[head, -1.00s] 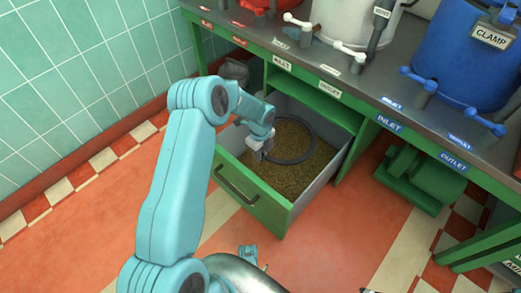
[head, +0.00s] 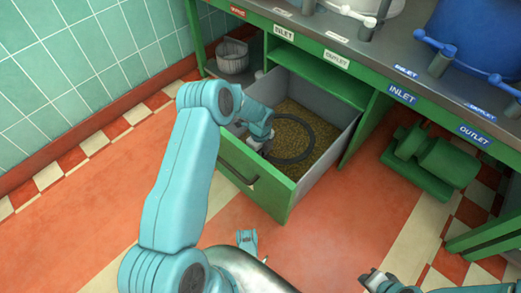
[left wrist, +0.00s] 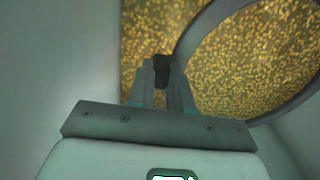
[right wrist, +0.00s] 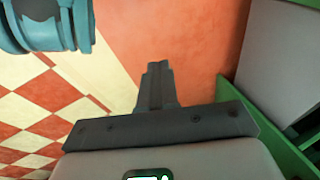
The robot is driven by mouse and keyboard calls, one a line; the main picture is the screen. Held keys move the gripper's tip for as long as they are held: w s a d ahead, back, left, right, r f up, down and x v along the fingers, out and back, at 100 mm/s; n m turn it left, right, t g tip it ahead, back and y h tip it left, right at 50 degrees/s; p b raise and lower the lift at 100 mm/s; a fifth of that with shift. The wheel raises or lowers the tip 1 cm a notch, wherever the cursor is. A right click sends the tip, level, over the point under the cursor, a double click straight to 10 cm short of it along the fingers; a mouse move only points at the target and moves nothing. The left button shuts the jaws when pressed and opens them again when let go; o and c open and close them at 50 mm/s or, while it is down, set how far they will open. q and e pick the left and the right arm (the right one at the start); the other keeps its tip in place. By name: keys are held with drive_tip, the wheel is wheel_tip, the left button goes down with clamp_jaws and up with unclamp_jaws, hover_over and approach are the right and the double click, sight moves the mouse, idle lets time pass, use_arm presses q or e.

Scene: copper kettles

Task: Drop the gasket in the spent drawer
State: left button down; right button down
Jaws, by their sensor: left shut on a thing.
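The gasket is a large dark ring (head: 312,143) inside the open drawer, over its brown-gold granular contents (head: 328,135). My left gripper (head: 264,150) reaches into the drawer and is shut on the ring's near-left side. The left wrist view shows the fingertips (left wrist: 162,75) at the ring (left wrist: 203,28). I cannot tell whether the ring touches the granules. My right gripper (right wrist: 158,72) is shut and empty, and shows low in the head view (head: 372,279).
A grey bench (head: 330,35) with labelled valves stands above the drawer. A green machine (head: 432,160) sits under the bench at right. A grey bucket (head: 232,57) stands left of the drawer. The red floor in front is open.

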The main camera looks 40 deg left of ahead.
use_arm(q)
drive_tip(key=c, duration=1)
unclamp_jaws()
drive_tip(key=shift+o, duration=0.2)
wheel_tip(320, 180, up, 16)
drive_tip(key=p, duration=0.7)
drive_tip(key=shift+r, duration=0.2)
use_arm(e)
drive_tip(key=s+a+r+g, duration=0.1)
drive_tip(key=s+r+g, duration=0.1)
drive_tip(key=s+r, duration=0.3)
wheel_tip(320, 180, up, 2)
drive_tip(key=shift+r, duration=0.1)
drive_tip(key=shift+w, duration=0.1)
